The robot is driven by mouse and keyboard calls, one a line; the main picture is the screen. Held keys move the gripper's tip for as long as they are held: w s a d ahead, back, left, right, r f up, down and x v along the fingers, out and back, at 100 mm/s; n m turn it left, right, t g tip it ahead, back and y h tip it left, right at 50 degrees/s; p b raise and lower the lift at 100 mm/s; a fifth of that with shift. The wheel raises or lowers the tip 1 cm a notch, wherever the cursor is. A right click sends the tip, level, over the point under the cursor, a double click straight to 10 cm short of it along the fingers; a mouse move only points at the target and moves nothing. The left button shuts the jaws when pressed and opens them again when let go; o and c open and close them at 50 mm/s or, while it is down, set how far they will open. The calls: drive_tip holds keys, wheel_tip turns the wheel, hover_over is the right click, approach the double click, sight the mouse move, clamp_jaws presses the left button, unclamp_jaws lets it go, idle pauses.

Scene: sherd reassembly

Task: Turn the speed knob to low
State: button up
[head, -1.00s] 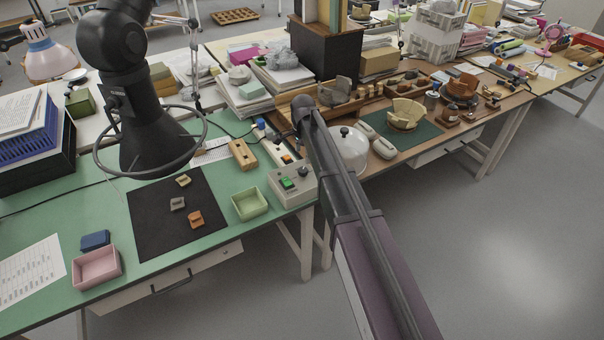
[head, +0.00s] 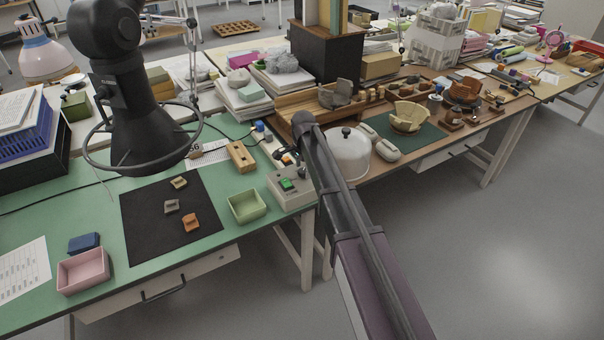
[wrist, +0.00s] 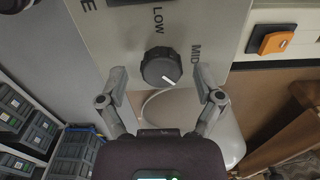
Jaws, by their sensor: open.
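The light grey control box (head: 290,196) stands at the right end of the green bench, with a green button on top. In the wrist view its panel (wrist: 99,41) fills the top, with a round black speed knob (wrist: 161,67). The knob's white pointer line points down and right. The label LOW is above the knob and MID is to its upper right; the pointer is at neither. My gripper (wrist: 160,82) is open, one finger on each side of the knob, with visible gaps.
A green tray (head: 248,206) sits just left of the box. A black mat (head: 150,235) holds several sherds. A wooden block (head: 240,157) is behind the tray. A white dome (head: 349,153) stands to the right, beyond my arm.

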drive_tip(key=shift+f, duration=0.1)
idle(0.3)
drive_tip(key=c, duration=1.2)
drive_tip(key=shift+o, duration=0.2)
drive_tip(key=shift+a, duration=0.15)
drive_tip(key=shift+s, duration=0.1)
